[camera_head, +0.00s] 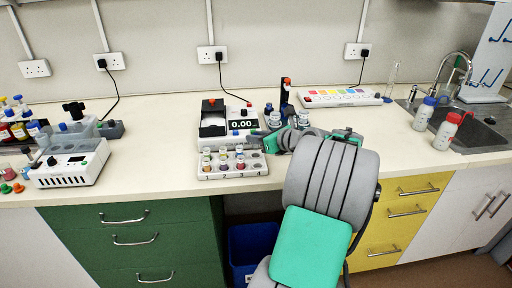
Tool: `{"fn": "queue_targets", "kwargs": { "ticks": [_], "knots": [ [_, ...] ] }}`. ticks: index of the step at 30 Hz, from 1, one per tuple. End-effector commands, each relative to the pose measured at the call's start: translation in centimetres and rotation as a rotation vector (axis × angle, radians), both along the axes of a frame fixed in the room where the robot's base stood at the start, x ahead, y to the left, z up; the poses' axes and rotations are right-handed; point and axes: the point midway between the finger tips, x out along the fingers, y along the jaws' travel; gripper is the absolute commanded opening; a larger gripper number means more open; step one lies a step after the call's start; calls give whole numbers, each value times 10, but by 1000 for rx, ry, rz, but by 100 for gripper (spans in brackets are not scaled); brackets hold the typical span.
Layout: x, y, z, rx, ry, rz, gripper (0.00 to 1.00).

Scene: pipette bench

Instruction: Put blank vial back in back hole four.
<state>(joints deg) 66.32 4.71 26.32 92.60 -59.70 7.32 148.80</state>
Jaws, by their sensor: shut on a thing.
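A white vial rack (232,173) stands near the bench's front edge, with numbers on its front face and two rows of small vials. My gripper (266,141) reaches in from the right, low over the rack's back right corner. It is shut on a small vial (254,143) at the right end of the back row. The fingers and the small size hide its label and whether its base is inside back hole four or above it.
A balance (214,120) reading 0.00 stands right behind the rack. Dark-based bottles (273,119) and a dark upright stand (286,92) are close behind my gripper. A white instrument (70,165) is at the left. The bench between it and the rack is clear.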

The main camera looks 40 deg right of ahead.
Motion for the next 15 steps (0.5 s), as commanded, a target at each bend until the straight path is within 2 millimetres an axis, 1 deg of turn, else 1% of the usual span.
{"fn": "queue_targets", "kwargs": {
  "ticks": [3, 7, 9, 14, 15],
  "knots": [
    [9, -4, -13, 2, 0, 1, 0],
    [8, -5, -37, 4, 1, -2, 0],
    [8, -5, -42, 0, 0, -1, 0],
    [8, -5, -41, -1, 0, -1, 0],
    [8, -5, -41, -1, 0, -1, 25]
  ]
}}
